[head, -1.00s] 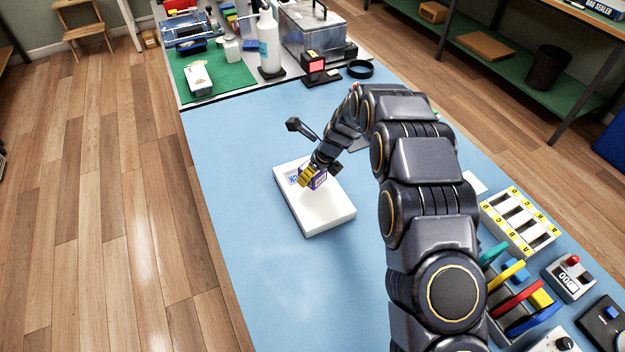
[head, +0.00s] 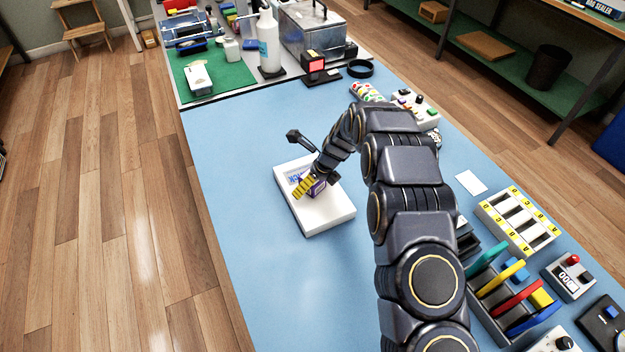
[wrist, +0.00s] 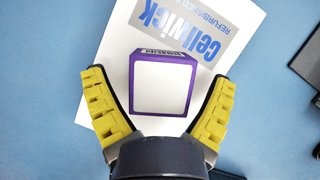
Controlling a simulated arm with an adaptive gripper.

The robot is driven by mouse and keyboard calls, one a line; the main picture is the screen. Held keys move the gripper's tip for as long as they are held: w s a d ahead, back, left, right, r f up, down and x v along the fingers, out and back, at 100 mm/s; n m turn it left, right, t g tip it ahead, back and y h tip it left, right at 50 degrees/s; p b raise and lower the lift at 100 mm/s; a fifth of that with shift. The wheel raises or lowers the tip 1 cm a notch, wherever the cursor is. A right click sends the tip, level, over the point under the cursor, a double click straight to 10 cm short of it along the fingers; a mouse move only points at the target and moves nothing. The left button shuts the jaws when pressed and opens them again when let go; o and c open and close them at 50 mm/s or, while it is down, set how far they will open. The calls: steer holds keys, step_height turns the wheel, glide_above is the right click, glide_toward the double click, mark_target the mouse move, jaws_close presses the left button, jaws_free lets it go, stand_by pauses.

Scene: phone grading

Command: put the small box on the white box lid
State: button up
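The small box (wrist: 162,84) has purple edges and a white top face, with a barcode strip on one side. In the head view the small box (head: 317,188) is partly covered by my gripper (head: 303,187), over the middle of the white box lid (head: 325,215). In the wrist view my gripper (wrist: 160,78) has its yellow fingers spread on both sides of the small box, with gaps between fingertips and box.
The blue mat (head: 240,190) is clear around the white box. A lettered tray (head: 518,222), a rack with coloured dividers (head: 510,290) and a counter device (head: 570,278) stand at right. A bottle (head: 268,42) and a metal tank (head: 310,30) stand at the back.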

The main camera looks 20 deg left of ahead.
steer(key=v, duration=1.2)
steer(key=shift+r, duration=0.2)
steer(key=s+d+r+n+g+h, duration=0.2)
steer(key=s+d+r+n, duration=0.95)
steer(key=s+d, duration=0.2)
steer(key=s+d+r+n, duration=0.1)
steer(key=s+d+n, duration=0.2)
steer(key=s, duration=0.4)
steer(key=s+d+r+n+g+h, duration=0.1)
steer(key=s+d+n, duration=0.3)
steer(key=s, duration=0.3)
steer(key=s+d+r+n+h, duration=0.1)
steer(key=s+d+n, duration=0.3)
steer(key=s, duration=0.3)
steer(key=shift+r, duration=0.35)
